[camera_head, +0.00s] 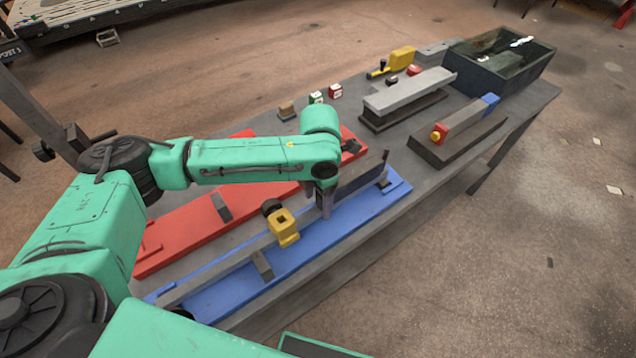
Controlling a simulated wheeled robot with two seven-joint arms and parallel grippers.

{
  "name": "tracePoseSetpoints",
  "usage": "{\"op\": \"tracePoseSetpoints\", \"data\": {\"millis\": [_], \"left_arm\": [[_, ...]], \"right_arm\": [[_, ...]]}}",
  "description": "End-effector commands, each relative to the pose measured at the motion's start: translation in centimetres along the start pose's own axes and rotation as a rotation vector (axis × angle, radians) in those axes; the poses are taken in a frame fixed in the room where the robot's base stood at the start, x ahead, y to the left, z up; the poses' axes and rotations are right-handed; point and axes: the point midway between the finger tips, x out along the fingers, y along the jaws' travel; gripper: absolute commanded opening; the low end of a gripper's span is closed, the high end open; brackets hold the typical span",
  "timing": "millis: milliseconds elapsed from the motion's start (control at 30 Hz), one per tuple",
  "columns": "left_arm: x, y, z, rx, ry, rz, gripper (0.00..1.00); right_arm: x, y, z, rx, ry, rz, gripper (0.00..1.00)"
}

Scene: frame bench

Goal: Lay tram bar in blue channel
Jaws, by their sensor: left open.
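The blue channel (362,209) lies along the near side of the bench. A long grey bar (216,267), which looks like the tram bar, runs lengthwise over it, with a yellow block (284,228) around its middle. I cannot tell whether the bar rests fully on the channel floor. My left gripper (326,204) is open and points down at the bar, right of the yellow block. Its fingers are small and partly hidden by the wrist, so contact is unclear. My right gripper is out of view.
A red channel (180,232) lies behind, partly under my left arm. Further right are a grey beam on a stand (410,92), a dark block with a red-and-blue-ended bar (466,122), a dark bin (498,72), small cubes (335,91) and a yellow tool (402,58).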

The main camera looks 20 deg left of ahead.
Motion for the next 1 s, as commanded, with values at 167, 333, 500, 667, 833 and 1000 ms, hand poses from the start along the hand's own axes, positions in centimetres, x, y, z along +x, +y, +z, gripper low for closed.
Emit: {"op": "tracePoseSetpoints", "data": {"millis": [167, 333, 500, 667, 833, 1000], "left_arm": [[-5.2, 0.0, 0.1, 0.0, -0.006, 0.003, 0.72], [-8.7, 0.0, 0.1, 0.0, -0.004, 0.003, 0.72], [-9.5, -0.1, 0.0, 0.0, -0.001, 0.002, 0.72], [-9.5, 0.0, 0.0, 0.0, -0.001, 0.001, 0.72], [-9.5, 0.0, 0.0, 0.0, -0.002, 0.001, 0.72], [-9.5, 0.0, 0.0, 0.0, -0.002, 0.001, 0.72]], "right_arm": [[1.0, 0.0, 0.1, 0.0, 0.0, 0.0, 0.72], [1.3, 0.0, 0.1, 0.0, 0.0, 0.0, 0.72], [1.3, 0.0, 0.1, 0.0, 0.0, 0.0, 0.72], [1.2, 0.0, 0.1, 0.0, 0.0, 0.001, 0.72], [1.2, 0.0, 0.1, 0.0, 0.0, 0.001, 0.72], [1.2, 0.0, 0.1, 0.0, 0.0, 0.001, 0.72]]}}
